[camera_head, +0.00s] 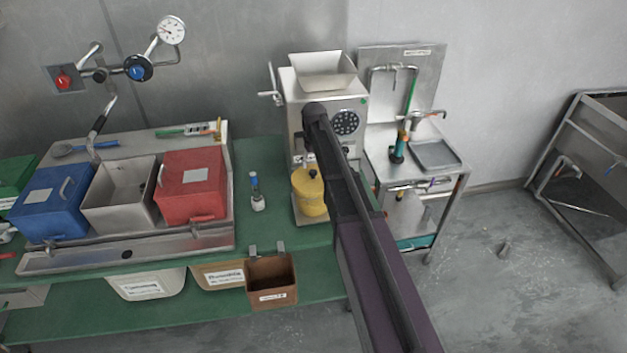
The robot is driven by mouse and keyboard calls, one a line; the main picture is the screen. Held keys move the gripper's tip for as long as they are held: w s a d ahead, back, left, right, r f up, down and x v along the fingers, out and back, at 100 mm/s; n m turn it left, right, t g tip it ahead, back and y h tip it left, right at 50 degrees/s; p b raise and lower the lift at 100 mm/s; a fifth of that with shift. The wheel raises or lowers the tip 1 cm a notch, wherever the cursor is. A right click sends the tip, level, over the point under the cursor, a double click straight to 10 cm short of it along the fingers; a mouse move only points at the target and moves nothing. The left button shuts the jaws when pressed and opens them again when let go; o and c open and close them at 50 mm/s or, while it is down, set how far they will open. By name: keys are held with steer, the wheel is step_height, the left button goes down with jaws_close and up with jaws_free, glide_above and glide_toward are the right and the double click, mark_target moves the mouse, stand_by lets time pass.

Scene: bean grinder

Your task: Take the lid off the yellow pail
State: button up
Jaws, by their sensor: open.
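The yellow pail (312,205) stands upright on the metal foot of the steel grinder (294,95), below the grinder's front. Its yellow lid (301,179) is on top, with a small knob near the middle. My dark arm reaches up from the bottom right and passes just right of the pail, covering part of the grinder's front. The far end of my arm is in front of the grinder, above the pail in the picture. I cannot make out the gripper's fingers, so their place relative to the lid is hidden.
Left on the green bench (262,165) are a blue box (50,205), an open steel bin (118,195) and a red box (190,187). A small bottle (257,200) stands left of the pail. A brown bin (272,280) hangs below. A steel cart (450,165) is at right.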

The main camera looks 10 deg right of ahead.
mark_target(313, 171)
steer(key=shift+f, duration=0.1)
steer(key=shift+s+a+f+b, duration=0.1)
steer(key=shift+f+b, duration=2.45)
steer(key=shift+b, duration=0.05)
jaws_close()
